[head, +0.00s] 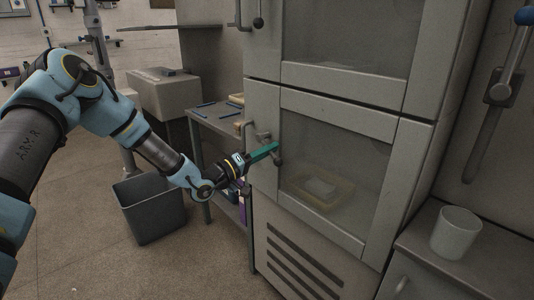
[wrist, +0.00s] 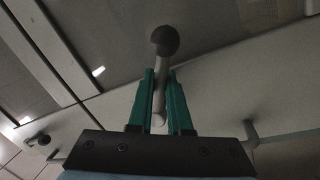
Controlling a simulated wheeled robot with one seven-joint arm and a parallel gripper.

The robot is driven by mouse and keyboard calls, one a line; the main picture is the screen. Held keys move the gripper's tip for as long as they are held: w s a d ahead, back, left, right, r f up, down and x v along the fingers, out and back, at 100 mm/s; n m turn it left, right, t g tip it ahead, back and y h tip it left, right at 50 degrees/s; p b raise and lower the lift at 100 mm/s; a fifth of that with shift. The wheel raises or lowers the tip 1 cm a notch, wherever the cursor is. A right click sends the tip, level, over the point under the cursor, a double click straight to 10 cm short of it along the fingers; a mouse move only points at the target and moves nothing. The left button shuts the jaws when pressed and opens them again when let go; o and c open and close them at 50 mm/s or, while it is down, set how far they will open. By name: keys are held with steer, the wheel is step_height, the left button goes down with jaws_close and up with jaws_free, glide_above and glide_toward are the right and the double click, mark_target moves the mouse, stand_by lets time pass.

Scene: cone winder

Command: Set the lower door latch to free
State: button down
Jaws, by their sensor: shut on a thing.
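The lower door latch is a lever with a dark ball knob (head: 279,161) on the lower glass door's left frame. In the wrist view the latch (wrist: 165,41) sticks out past my fingertips, with its pale shaft running between my fingers. My gripper (head: 275,148) has teal fingers and reaches the latch from the left. In the wrist view my gripper (wrist: 161,80) is shut on the lever shaft, just behind the knob. The lower door (head: 335,165) looks closed. The latch's pivot is partly hidden by my fingers in the head view.
An upper door (head: 350,45) has its own knobbed latch (head: 258,22). A side bench (head: 220,120) stands left of the cabinet, with a grey bin (head: 150,210) on the floor. A white cup (head: 456,232) stands on the right counter. A yellowish tray (head: 322,190) shows behind the lower glass.

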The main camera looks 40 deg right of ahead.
steer(key=n, duration=0.2)
steer(key=r+n+t, duration=0.1)
steer(key=n, duration=0.1)
steer(key=r+n, duration=0.1)
steer(key=n, duration=0.1)
steer(key=shift+s+t, duration=0.3)
steer(key=shift+t, duration=0.1)
steer(key=shift+r+n, duration=0.1)
steer(key=shift+n, duration=0.2)
steer(key=c, duration=1.1)
jaws_free()
steer(key=a, duration=0.3)
steer(key=a+f+b, duration=0.1)
steer(key=a, duration=0.3)
steer(key=a+f+b, duration=0.1)
steer(key=a, duration=0.2)
steer(key=shift+w+a, duration=0.3)
steer(key=shift+w, duration=0.05)
